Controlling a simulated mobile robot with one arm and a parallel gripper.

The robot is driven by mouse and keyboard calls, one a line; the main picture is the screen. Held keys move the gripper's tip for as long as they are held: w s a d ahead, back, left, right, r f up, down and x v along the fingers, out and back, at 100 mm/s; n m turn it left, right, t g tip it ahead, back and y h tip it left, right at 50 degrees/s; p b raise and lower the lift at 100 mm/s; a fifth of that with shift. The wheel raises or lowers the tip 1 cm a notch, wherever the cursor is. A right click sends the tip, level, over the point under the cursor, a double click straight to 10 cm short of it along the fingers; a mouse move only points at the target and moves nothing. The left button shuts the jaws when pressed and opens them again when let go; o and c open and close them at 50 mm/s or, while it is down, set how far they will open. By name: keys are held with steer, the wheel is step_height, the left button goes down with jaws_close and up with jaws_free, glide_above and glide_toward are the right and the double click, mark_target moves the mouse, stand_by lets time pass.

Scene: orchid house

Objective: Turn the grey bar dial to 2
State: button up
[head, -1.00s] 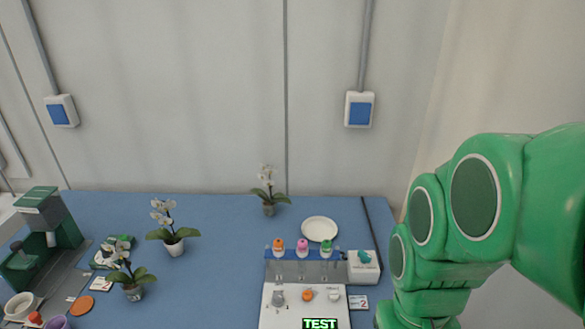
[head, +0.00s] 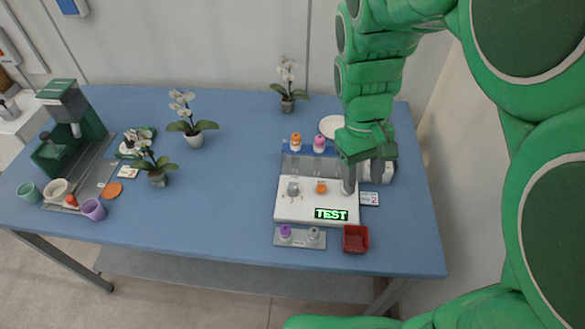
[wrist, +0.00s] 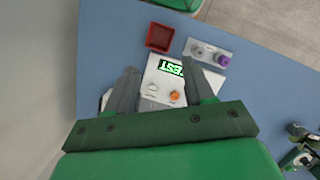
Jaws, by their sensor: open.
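A white panel (head: 305,208) with a lit green "TEST" display (head: 331,214) stands on the blue table. The grey dial (head: 293,188) sits on its left side, beside an orange dial (head: 321,187); the grey dial's setting is too small to read. A third, whitish dial (wrist: 153,88) shows in the wrist view and is hidden by my gripper in the head view. My gripper (head: 368,180) is open and empty over the panel's right side, right of the grey dial. In the wrist view its fingers (wrist: 160,75) spread over the panel, and the grey dial is hidden.
A card marked 2 (head: 370,199) lies right of the panel. A red tray (head: 355,239) and a grey stand (head: 299,240) with purple and grey pieces lie in front. A rack with coloured caps (head: 296,142) stands behind. Potted orchids (head: 195,127) stand left; the table between is clear.

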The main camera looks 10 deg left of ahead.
steer(key=w+a+f+n+h, duration=0.1)
steer(key=w+a+f+n, duration=0.35)
steer(key=w+a, duration=0.35)
steer(key=n+t+h, duration=0.1)
steer(key=n, duration=0.3)
glide_toward(293, 186)
steer(key=shift+x, duration=4.3)
steer(key=shift+a, duration=0.1)
steer(key=shift+c, duration=0.5)
steer(key=shift+m+h, duration=0.25)
steer(key=shift+h, duration=0.05)
jaws_close()
